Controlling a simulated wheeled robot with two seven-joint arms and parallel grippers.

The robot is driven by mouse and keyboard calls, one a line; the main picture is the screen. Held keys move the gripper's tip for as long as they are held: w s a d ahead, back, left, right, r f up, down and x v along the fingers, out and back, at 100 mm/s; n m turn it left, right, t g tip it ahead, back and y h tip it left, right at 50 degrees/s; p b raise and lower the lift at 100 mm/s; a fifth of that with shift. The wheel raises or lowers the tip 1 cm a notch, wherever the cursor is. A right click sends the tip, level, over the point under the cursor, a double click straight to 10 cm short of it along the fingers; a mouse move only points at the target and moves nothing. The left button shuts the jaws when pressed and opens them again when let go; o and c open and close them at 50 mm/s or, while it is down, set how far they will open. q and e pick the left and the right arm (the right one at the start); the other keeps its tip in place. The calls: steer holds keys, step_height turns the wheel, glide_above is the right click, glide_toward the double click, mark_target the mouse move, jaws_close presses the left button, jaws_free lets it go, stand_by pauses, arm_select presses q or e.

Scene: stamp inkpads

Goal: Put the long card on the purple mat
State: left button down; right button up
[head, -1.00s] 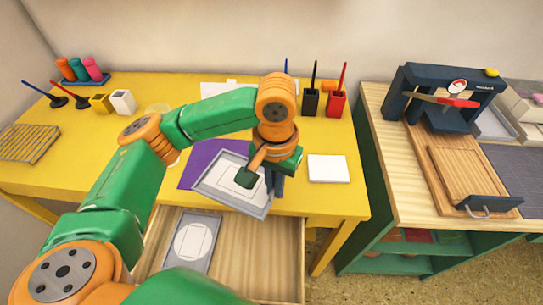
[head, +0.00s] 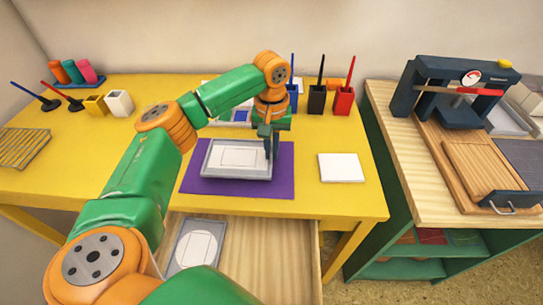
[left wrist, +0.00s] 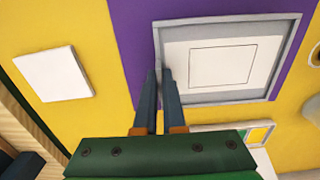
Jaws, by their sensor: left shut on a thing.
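The grey-framed card (head: 238,172), white inside with a rectangle outline, looks longer than wide. I take it as the long card. It lies level over the purple mat (head: 285,180), a little left of the mat's middle. I cannot tell whether it rests on the mat or hovers just above. My left gripper (head: 271,152) is shut on its right rim. My right gripper is not in view.
A white square card (head: 341,167) lies right of the mat. An open drawer below holds a grey-framed piece with a circle (head: 193,245). Blue, black (head: 317,98) and red (head: 343,99) stamp holders stand behind. The yellow tabletop (head: 90,165) at left is mostly clear.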

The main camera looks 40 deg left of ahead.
arm_select(q)
step_height(320, 180, down, 2)
steer(key=shift+f, duration=0.15)
steer(key=shift+d, duration=0.1)
steer(key=c, duration=1)
jaws_free()
step_height(320, 180, up, 12)
steer(key=shift+r+p, duration=0.15)
steer(key=shift+p, duration=1.05)
